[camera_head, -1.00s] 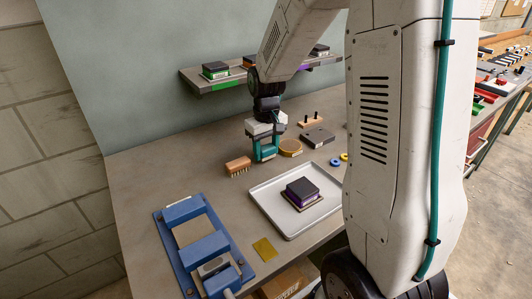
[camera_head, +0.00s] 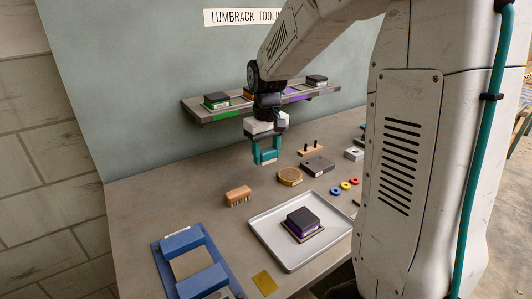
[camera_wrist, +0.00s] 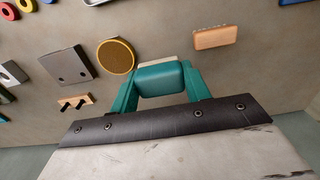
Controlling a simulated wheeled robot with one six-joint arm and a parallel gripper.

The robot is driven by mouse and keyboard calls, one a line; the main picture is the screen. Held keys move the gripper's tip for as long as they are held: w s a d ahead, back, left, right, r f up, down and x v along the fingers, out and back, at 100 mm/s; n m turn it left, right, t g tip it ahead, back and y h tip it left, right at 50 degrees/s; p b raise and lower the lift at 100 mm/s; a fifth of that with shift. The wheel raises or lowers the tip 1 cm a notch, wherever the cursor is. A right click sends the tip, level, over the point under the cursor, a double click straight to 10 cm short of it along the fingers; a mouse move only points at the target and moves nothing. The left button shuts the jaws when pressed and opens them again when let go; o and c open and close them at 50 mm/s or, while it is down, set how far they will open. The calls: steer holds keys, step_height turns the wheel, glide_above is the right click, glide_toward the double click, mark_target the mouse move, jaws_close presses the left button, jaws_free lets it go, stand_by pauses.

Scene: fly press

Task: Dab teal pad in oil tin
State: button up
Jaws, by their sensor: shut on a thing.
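The oil tin (camera_head: 290,176) is a low round tin with an amber top, standing on the bench. It shows left of my gripper in the wrist view (camera_wrist: 116,56). My gripper (camera_head: 266,155) points down with teal fingers, shut on the teal pad (camera_wrist: 162,80). The pad is a rounded teal block with a pale cream underside edge. In the head view the pad is small between the fingertips. It appears held above the bench, apart from the tin, up and left of it in the picture.
A wooden brush (camera_head: 238,195) lies left of the tin. A grey block (camera_head: 318,165) and a peg rack (camera_head: 311,150) stand right. A tray (camera_head: 281,258) with a purple-black block (camera_head: 303,221) is in front. A shelf (camera_head: 240,109) with stamps hangs behind.

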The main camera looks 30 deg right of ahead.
glide_toward(290, 174)
steer(key=shift+s+m, duration=0.1)
steer(key=shift+m, duration=0.2)
steer(key=shift+d, duration=0.1)
steer(key=shift+f, duration=2.9)
steer(key=shift+f, duration=0.55)
step_height(290, 174, up, 7)
stand_by(0.3)
stand_by(0.7)
